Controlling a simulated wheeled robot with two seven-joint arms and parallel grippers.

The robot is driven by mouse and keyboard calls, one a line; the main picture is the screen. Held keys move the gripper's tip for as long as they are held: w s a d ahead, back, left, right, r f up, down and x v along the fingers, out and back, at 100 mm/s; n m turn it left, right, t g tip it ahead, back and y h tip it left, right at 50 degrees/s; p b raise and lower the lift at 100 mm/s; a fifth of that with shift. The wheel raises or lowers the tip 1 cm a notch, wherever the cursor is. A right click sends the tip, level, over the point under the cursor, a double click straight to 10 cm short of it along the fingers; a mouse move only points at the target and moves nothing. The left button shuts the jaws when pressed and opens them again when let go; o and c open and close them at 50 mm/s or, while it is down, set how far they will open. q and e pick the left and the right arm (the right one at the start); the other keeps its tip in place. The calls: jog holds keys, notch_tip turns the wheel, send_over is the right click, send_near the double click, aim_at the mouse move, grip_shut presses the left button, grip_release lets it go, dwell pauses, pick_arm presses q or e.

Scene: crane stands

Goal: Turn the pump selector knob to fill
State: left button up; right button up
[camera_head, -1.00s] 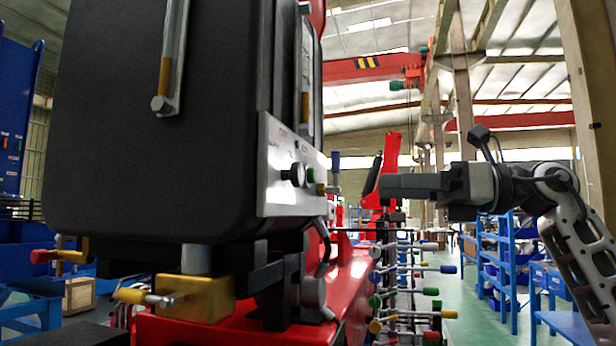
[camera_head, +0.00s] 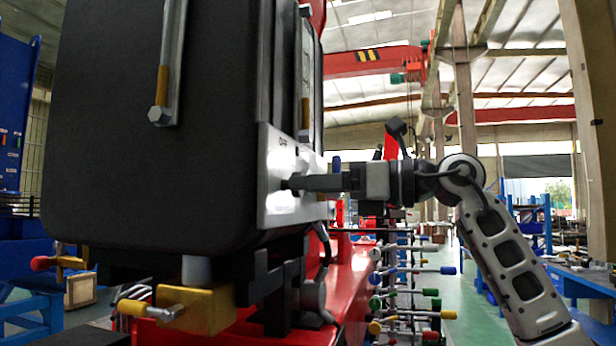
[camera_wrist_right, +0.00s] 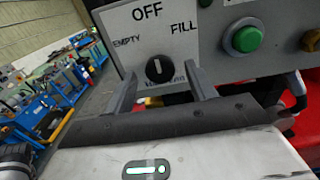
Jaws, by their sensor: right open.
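The pump selector knob (camera_wrist_right: 160,69) is a round black knob on a pale label plate (camera_wrist_right: 124,42) marked OFF at top, EMPTY at left and FILL at right. Its white mark points up, roughly towards OFF. My right gripper (camera_wrist_right: 161,72) is open, with one finger on each side of the knob; whether they touch it I cannot tell. In the head view my right gripper (camera_head: 290,183) reaches the panel (camera_head: 280,204) from the right and hides the knob. My left gripper is not in view.
A green button (camera_wrist_right: 246,39) sits right of the plate on the same panel. The large black tank (camera_head: 150,120) stands left of the panel. Colour-tipped levers (camera_head: 410,270) stand below my right arm. Blue workbenches (camera_wrist_right: 45,100) are farther off.

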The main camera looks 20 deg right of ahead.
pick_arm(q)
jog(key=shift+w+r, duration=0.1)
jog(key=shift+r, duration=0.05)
pick_arm(e)
jog(key=shift+w+a, duration=0.4)
jog(key=shift+a, duration=0.15)
jog(key=c, duration=1)
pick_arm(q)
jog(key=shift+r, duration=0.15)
pick_arm(e)
jog(key=shift+m, duration=0.3)
pick_arm(q)
jog(key=p, duration=0.2)
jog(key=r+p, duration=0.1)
jog(key=p, duration=0.1)
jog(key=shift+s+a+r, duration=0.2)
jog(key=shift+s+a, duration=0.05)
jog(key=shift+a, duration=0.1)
pick_arm(e)
jog(key=m, duration=0.8)
jog(key=shift+m, duration=0.3)
